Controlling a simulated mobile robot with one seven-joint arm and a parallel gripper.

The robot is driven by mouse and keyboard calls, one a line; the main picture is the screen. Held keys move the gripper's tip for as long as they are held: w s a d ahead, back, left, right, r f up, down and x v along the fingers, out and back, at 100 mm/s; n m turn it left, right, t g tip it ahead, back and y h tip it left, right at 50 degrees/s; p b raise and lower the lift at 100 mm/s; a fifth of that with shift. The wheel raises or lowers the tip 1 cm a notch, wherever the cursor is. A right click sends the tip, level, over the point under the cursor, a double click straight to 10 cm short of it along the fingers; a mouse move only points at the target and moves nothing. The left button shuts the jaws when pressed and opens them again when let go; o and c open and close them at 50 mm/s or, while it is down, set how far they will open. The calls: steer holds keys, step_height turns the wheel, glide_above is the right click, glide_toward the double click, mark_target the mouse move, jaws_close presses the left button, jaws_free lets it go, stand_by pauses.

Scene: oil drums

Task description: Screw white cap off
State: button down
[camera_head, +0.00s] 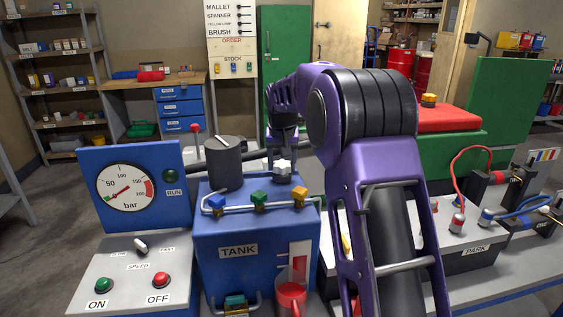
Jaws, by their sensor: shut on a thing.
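The white cap (283,170) sits at the back of the top of the blue tank (213,232). My gripper (282,156) points down right at the cap and is shut on it. The fingertips are small here and partly hidden behind the cap. My purple arm reaches in from the lower right.
Green, yellow and blue knobs (259,197) stand on a pipe in front of the cap. A dark grey cylinder (223,162) stands left of it. A gauge panel (132,187) stands to the left.

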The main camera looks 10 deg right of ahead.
steer(key=shift+n+y, duration=0.4)
steer(key=shift+n, duration=0.6)
steer(key=shift+p, duration=0.35)
steer(key=shift+d+r+n, duration=0.15)
steer(key=shift+n, duration=0.25)
steer(key=n+y+p, duration=0.1)
steer(key=n+p, duration=0.1)
steer(key=n, duration=0.1)
steer(key=shift+y, duration=0.3)
steer(key=shift+n+g+y+p, duration=0.35)
steer(key=shift+n+p, duration=0.3)
steer(key=shift+n, duration=0.65)
